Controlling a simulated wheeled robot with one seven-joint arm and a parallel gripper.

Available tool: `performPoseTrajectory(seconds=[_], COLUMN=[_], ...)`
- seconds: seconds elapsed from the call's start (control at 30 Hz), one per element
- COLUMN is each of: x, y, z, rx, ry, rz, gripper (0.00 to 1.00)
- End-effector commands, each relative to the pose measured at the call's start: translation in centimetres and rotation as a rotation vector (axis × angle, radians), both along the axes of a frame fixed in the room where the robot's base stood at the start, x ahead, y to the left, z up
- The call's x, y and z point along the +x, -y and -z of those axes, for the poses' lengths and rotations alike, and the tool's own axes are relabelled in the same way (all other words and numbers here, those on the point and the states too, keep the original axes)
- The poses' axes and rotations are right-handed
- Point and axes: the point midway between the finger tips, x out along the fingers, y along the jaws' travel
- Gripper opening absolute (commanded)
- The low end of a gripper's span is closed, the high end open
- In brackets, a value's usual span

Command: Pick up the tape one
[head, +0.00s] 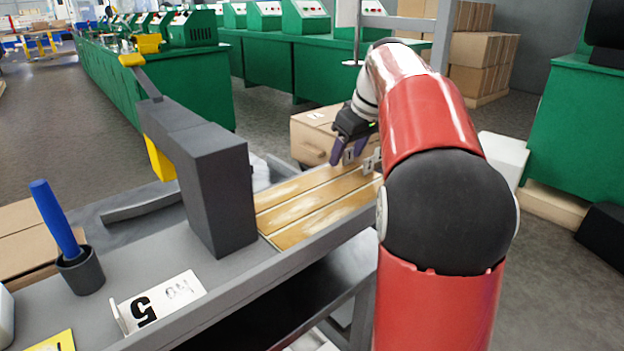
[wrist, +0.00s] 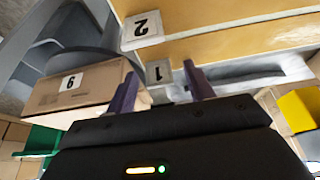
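I cannot make out a roll of tape in either view. My gripper (head: 346,158) is at the far right end of the bench, over the end of the tan streaked strips (head: 315,208). In the wrist view my gripper (wrist: 160,70) has its two purple fingers apart, with no object held between them. A small tag marked 1 (wrist: 158,72) shows in the gap between the fingers, beyond them. A tag marked 2 (wrist: 142,29) lies farther up at the edge of a tan strip (wrist: 225,45). My arm hides part of the bench in the head view.
A cardboard box (head: 312,135) stands just beyond the gripper; its numbered label shows in the wrist view (wrist: 70,83). A dark grey post (head: 208,190) rises from the bench. A blue-handled tool (head: 55,217) stands in a cup at left, near a card marked 5 (head: 160,300).

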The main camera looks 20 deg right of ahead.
Motion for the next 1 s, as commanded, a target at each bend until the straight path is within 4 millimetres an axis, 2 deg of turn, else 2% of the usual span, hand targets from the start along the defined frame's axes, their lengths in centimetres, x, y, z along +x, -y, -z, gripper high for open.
performPoseTrajectory(seconds=[0.03, 0.37, 0.6, 0.77, 0.87, 1.0], x=[0.0, 0.0, 0.0, 0.0, 0.0, 0.1], y=[0.0, 0.0, 0.0, 0.0, 0.0, 0.1], z=[0.0, 0.0, -0.1, -1.0, -2.2, -4.9], rx=[0.000, 0.000, 0.000, 0.000, -0.001, -0.002], ry=[0.000, 0.000, 0.000, 0.001, 0.003, 0.004], rz=[0.000, 0.000, 0.000, 0.000, 0.001, 0.000], gripper=[0.47, 0.06, 0.05, 0.05, 0.05, 0.05])
